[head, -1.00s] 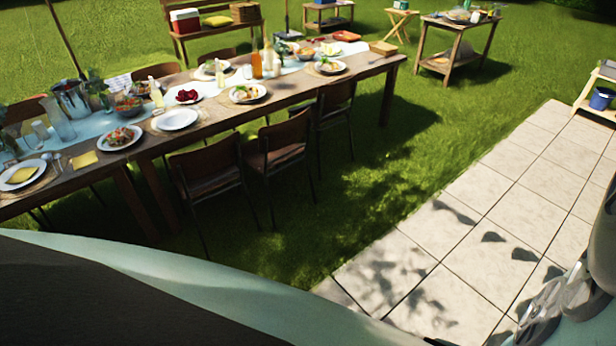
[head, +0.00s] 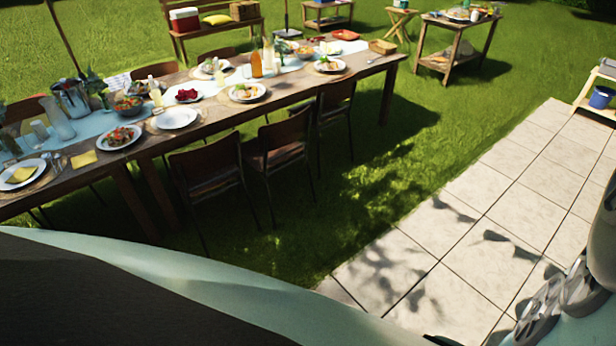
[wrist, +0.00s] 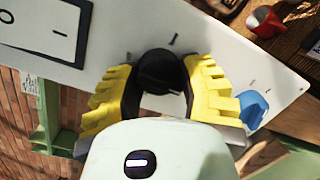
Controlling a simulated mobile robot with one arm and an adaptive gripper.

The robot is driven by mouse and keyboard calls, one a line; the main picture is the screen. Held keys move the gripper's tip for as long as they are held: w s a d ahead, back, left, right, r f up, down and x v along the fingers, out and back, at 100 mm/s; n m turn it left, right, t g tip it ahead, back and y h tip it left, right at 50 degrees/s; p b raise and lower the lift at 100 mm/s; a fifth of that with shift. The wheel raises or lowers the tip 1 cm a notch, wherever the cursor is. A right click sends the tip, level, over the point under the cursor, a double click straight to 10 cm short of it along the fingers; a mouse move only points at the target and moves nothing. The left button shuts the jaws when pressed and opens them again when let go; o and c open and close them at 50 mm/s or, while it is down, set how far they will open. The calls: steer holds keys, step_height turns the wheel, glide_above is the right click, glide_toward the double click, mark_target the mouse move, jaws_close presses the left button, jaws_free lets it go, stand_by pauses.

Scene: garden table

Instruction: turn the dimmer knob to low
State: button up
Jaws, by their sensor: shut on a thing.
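The dimmer knob, a round black knob (wrist: 158,70), sits on a pale panel (wrist: 225,50) in the middle of the wrist view. My gripper (wrist: 160,80) has yellow ridged fingers, one on each side of the knob, and is shut on it. Short dark marks show on the panel near the knob. The knob's setting cannot be read. A white rocker switch (wrist: 42,25) with a dark outline is on the panel at the upper left. The head view shows neither the knob nor my fingers.
A blue object (wrist: 252,108) is close beside the right finger. A red object (wrist: 265,22) lies beyond the panel. In the head view, a long laid table (head: 290,97) with chairs (head: 280,145) stands on grass; the paved strip (head: 465,225) at right is largely clear.

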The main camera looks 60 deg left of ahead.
steer(key=shift+c, duration=0.8)
steer(key=shift+w+n, duration=0.1)
steer(key=shift+n, duration=0.2)
steer(key=n+p, duration=0.1)
steer(key=n, duration=0.3)
steer(key=n+h+p, duration=0.1)
steer(key=n, duration=0.3)
steer(key=shift+t, duration=0.3)
steer(key=shift+a+f+n+t, duration=0.15)
steer(key=shift+n+t, duration=0.1)
steer(key=shift+n, duration=0.95)
steer(key=shift+d+f+n+t, duration=0.1)
steer(key=shift+n+t, duration=0.15)
steer(key=shift+n, duration=0.95)
steer(key=n+t+b, duration=0.1)
steer(key=n, duration=0.4)
steer(key=shift+n, duration=0.4)
